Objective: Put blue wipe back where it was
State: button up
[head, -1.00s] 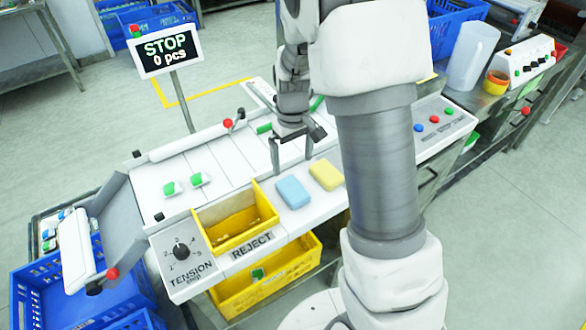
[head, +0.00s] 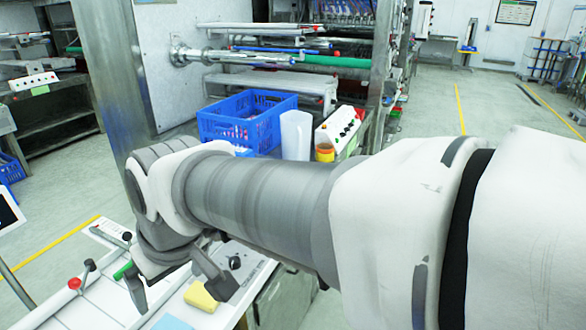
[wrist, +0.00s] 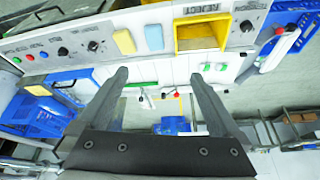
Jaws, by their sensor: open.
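The blue wipe (wrist: 154,38) lies flat on the white machine top, between the yellow wipe (wrist: 124,41) and the yellow reject bin (wrist: 201,44) in the wrist view. In the head view only part of the blue wipe (head: 172,322) shows at the bottom edge, with the yellow wipe (head: 201,297) behind it. My gripper (wrist: 157,76) is open and empty, above the machine top and apart from both wipes. In the head view my gripper (head: 182,290) is partly hidden by my own arm.
A control panel with knobs and buttons (wrist: 62,51) adjoins the yellow wipe.

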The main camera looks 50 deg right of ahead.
jog(key=shift+m+t, duration=0.4)
jog(key=shift+t, duration=0.1)
jog(key=s, duration=0.2)
jog(key=s+r, duration=0.1)
jog(key=s, duration=0.1)
jog(key=shift+s+d, duration=0.15)
